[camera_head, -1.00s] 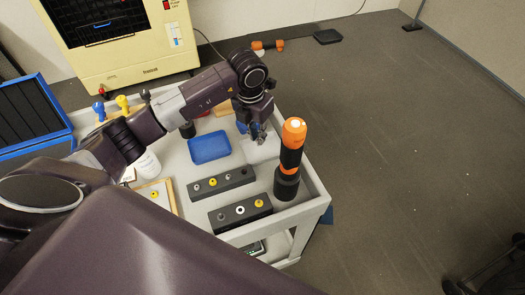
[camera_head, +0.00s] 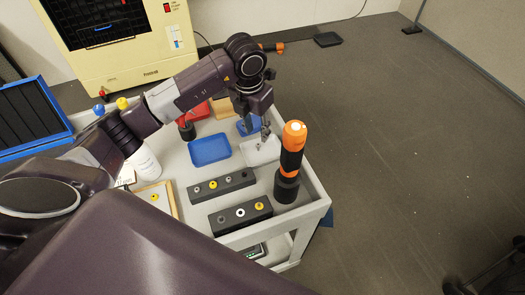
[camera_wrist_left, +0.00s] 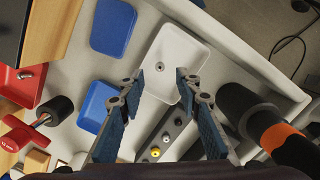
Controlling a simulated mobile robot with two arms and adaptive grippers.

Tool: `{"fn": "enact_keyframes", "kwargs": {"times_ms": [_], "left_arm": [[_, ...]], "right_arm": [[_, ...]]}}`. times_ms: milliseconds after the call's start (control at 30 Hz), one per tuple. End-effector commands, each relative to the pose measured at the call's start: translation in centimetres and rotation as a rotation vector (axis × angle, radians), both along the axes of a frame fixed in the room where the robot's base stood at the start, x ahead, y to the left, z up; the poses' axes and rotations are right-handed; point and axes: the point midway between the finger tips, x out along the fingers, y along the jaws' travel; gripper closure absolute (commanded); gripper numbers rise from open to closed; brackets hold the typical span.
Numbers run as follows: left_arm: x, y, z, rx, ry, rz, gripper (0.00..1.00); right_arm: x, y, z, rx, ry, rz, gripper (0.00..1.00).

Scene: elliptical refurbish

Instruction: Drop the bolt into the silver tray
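The silver tray (camera_head: 264,154), pale and shallow, is on the grey cart between the blue tray and the orange-black flashlight. It also shows in the left wrist view (camera_wrist_left: 178,45). My left gripper (camera_head: 259,137) is above the tray, fingers pointing down. In the left wrist view its fingertips (camera_wrist_left: 160,82) are spread apart with nothing clamped between them. A small grey piece, apparently the bolt (camera_wrist_left: 159,67), shows against the tray floor, between and beyond the fingertips. The bolt cannot be made out in the head view. My right gripper is not in view.
A blue tray (camera_head: 210,149) is left of the silver one. Two dark blocks with round fittings (camera_head: 222,186) (camera_head: 240,213) stand in front. The upright orange-black flashlight (camera_head: 290,160) is close on the right. A red bin (camera_wrist_left: 24,84) is farther left.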

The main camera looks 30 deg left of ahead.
Motion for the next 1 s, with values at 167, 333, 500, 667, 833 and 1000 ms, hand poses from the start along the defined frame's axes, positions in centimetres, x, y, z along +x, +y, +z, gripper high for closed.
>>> {"fn": "enact_keyframes", "kwargs": {"times_ms": [167,333,500,667,833,1000], "left_arm": [[-0.4,0.1,4.1,0.002,-0.004,-0.001,0.69],[-0.7,0.1,6.6,0.000,-0.002,0.000,0.69],[-0.9,0.1,7.7,0.000,0.000,0.000,0.69],[-1.0,0.2,7.8,0.000,0.001,0.001,0.69],[-1.0,0.2,7.8,0.000,0.001,0.001,0.69],[-1.0,0.2,8.2,0.000,0.001,0.001,0.69]], "right_arm": [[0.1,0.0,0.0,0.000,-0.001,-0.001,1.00],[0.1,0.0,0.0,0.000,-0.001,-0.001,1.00],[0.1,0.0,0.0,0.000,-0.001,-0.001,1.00],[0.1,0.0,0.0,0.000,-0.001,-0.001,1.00],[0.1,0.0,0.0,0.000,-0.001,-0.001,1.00],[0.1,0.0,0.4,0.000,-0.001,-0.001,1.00]]}}
